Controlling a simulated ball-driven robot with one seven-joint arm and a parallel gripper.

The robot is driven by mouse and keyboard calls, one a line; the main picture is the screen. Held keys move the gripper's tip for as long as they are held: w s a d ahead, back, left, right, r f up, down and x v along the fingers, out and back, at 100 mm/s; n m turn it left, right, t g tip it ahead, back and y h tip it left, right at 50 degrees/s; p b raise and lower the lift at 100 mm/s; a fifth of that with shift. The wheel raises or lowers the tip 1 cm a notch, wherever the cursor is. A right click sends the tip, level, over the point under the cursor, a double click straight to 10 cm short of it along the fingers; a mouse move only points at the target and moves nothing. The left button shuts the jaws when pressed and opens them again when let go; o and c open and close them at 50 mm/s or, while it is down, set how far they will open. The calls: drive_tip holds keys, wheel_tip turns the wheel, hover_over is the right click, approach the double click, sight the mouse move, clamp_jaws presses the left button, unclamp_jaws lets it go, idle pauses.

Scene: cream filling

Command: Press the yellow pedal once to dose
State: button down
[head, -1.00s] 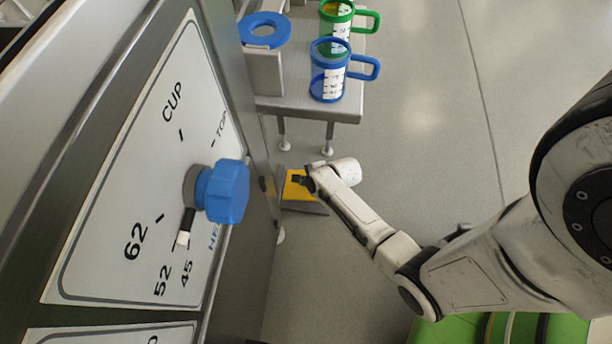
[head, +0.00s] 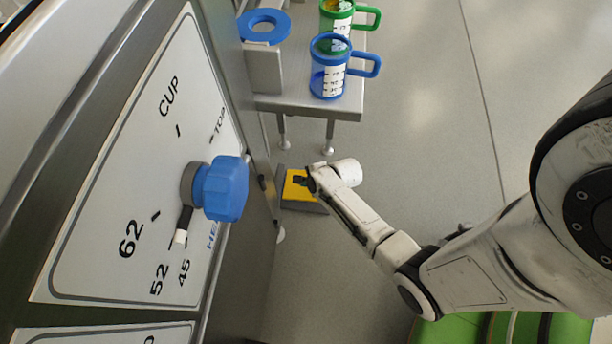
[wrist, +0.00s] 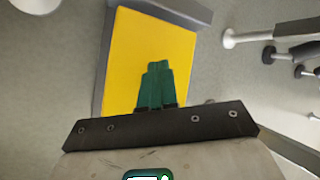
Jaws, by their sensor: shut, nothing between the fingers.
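The yellow pedal (head: 293,187) sits low on the floor beside the machine, in a dark grey frame. In the wrist view the yellow pedal (wrist: 185,50) fills the upper middle. My gripper (head: 300,181) is over the pedal, at its middle. In the wrist view the green fingers of my gripper (wrist: 157,68) are together, with nothing between them, and lie across the yellow surface. I cannot tell for sure whether the fingertips touch the pedal.
The machine panel has a blue knob (head: 222,188) at left. The floor (head: 430,110) to the right is clear.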

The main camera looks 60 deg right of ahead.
drive_tip(key=shift+s+f+b, duration=0.2)
drive_tip(key=shift+f, duration=0.3)
drive_tip(key=shift+s+f+b, duration=0.2)
drive_tip(key=shift+f, duration=0.3)
idle(0.8)
drive_tip(key=shift+r, duration=0.1)
drive_tip(key=shift+w+a+r+p, duration=0.1)
drive_tip(key=shift+w+r+p, duration=0.15)
drive_tip(key=shift+r+p, duration=0.8)
drive_tip(key=shift+w+r+p, duration=0.25)
drive_tip(key=shift+r+p, duration=0.55)
drive_tip(key=shift+p, duration=0.35)
drive_tip(key=r+p, duration=0.2)
drive_tip(key=w+r+p, duration=0.1)
drive_tip(key=r+p, duration=0.2)
drive_tip(key=shift+w+a, duration=0.15)
drive_tip(key=shift+a, duration=0.05)
